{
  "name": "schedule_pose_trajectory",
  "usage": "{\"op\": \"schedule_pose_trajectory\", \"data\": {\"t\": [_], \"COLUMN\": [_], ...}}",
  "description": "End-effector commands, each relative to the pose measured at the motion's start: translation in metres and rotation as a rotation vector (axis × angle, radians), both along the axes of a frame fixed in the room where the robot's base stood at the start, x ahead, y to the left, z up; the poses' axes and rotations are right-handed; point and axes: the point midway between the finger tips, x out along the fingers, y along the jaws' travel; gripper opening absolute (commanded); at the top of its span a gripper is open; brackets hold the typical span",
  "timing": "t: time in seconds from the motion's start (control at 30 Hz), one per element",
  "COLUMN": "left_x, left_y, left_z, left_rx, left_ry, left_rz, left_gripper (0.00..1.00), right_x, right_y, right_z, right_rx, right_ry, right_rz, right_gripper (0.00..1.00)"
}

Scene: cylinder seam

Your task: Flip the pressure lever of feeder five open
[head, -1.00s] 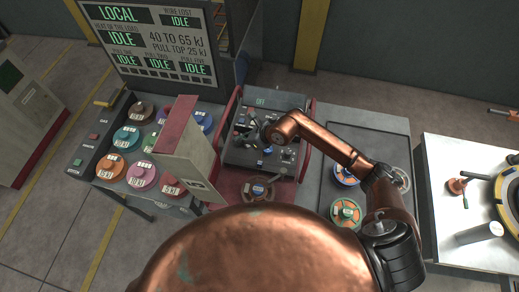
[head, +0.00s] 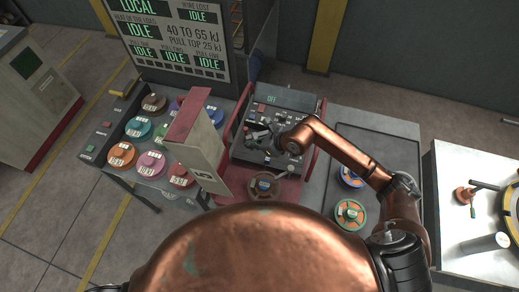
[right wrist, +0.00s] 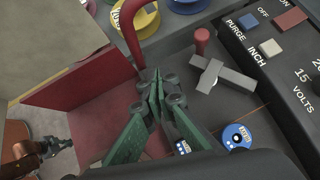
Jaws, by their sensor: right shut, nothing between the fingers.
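The feeder (head: 281,98) is a dark control box between red side frames, in the middle of the head view. My right gripper (head: 258,140) is over its front part, small and dark there. In the right wrist view my right gripper (right wrist: 157,92) has green fingers, closed together and empty. A grey lever arm (right wrist: 232,78) with a red knob (right wrist: 202,36) lies to the right of the fingertips, apart from them. A curved red bar (right wrist: 132,35) rises just behind the fingertips; I cannot tell whether they touch.
A cream and red upright panel (head: 195,145) stands left of the feeder. Several coloured spools (head: 150,163) lie on the left rack. A grey tray (head: 385,140) is to the right, with a white table (head: 460,225) beyond it.

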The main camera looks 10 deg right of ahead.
Motion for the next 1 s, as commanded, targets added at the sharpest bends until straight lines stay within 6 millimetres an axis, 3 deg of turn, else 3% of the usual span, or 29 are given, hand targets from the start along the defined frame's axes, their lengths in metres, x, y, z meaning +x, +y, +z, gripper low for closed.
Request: {"op": "schedule_pose_trajectory", "data": {"t": [0.17,0.4,1.0], "left_x": [-0.013,0.0,-0.003], "left_y": [0.0,0.0,0.0], "left_z": [-0.011,-0.016,-0.016], "left_rx": [0.001,0.0,-0.001], "left_ry": [0.015,0.001,0.003], "left_rz": [0.003,0.0,0.001], "left_gripper": [0.0,0.0,0.0], "right_x": [-0.028,-0.052,-0.057], "right_y": [-0.01,-0.015,-0.014], "right_z": [0.027,0.05,0.056], "right_rx": [-0.002,-0.003,-0.001], "right_ry": [-0.004,-0.002,0.0], "right_rz": [-0.006,-0.01,-0.008], "right_gripper": [0.0,0.0,0.0]}}
